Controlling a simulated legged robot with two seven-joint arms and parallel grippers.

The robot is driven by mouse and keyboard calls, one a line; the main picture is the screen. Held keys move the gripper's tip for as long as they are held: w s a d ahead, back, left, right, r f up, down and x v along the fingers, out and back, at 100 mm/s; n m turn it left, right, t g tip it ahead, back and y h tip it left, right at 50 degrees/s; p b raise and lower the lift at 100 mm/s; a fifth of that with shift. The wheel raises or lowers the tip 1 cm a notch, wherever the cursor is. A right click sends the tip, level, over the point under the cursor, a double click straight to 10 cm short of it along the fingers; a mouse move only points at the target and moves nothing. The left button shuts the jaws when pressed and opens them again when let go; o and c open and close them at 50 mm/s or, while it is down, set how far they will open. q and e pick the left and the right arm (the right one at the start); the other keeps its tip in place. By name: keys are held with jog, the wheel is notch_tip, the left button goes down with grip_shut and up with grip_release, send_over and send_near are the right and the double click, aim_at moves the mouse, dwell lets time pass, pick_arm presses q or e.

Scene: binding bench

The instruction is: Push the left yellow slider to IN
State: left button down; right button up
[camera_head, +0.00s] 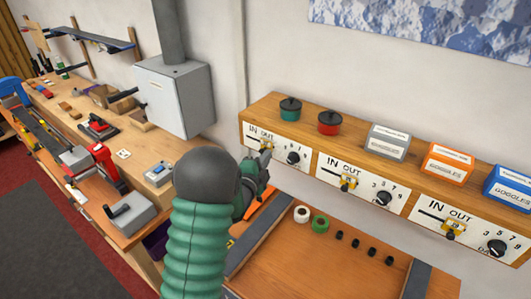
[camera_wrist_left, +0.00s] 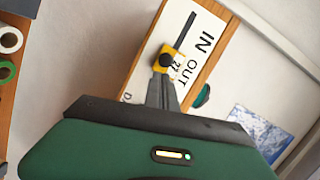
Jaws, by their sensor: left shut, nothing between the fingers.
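The left yellow slider (camera_head: 266,146) is on the leftmost white panel (camera_head: 254,134) of the wooden shelf front. In the left wrist view the slider (camera_wrist_left: 168,59) has a dark knob and sits at the OUT end of its slot, with the bare slot running toward the IN side. My left gripper (camera_head: 265,158) is shut and empty, its fingertips right at the slider and partly covering it. In the left wrist view the closed fingertips (camera_wrist_left: 161,76) overlap the slider's lower edge; I cannot tell whether they touch. My right gripper is not in view.
Two more panels have yellow sliders, a middle one (camera_head: 348,182) and a right one (camera_head: 454,229). A black dial (camera_head: 293,158) is close right of my gripper. Pots and labelled boxes stand on the shelf. White tape (camera_head: 301,214) and green tape (camera_head: 320,223) lie below.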

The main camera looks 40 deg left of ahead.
pick_arm(q)
jog(key=shift+s+a+f, duration=0.1)
jog(key=shift+a, duration=0.2)
jog(key=a+b, duration=0.1)
jog(key=a, duration=0.1)
jog(key=a+b, duration=0.2)
jog(key=a, duration=0.1)
jog(key=shift+s+a+b, duration=0.3)
jog(key=shift+a+b, duration=0.05)
jog(key=shift+b, duration=0.05)
jog(key=shift+s+a, duration=0.1)
jog(key=shift+a, duration=0.2)
jog(key=shift+d, duration=0.1)
